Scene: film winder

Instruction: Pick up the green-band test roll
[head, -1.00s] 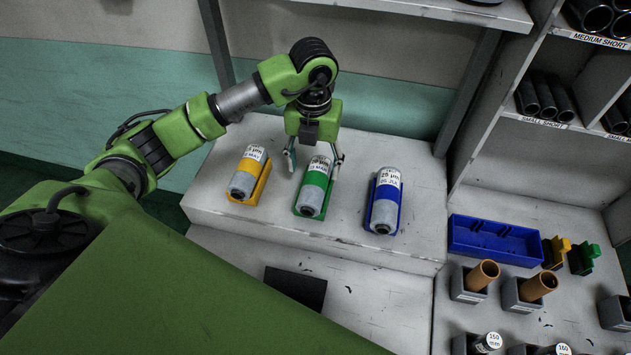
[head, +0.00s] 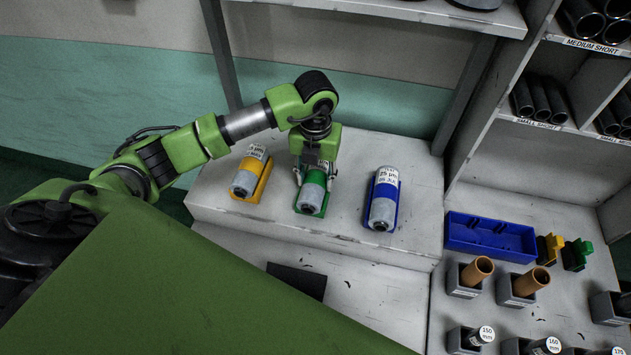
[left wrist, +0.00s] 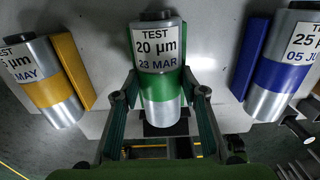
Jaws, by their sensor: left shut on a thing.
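The green-band test roll (head: 313,188) is a grey-silver cylinder with a white "TEST 20 µm 23 MAR" label, at its green cradle (head: 320,209) in the head view. My left gripper (head: 315,177) points down over it and is shut on it, one finger on each side. In the left wrist view the roll (left wrist: 160,72) lies between the two fingers, its label and green band facing the camera. I cannot tell whether the roll is clear of its cradle. My right gripper is not in view.
A yellow-band roll (head: 246,180) lies close on the left and a blue-band roll (head: 383,200) on the right, each in a cradle on the raised grey shelf (head: 350,240). A blue tray (head: 490,238) and brown tubes in holders (head: 476,270) stand at the right.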

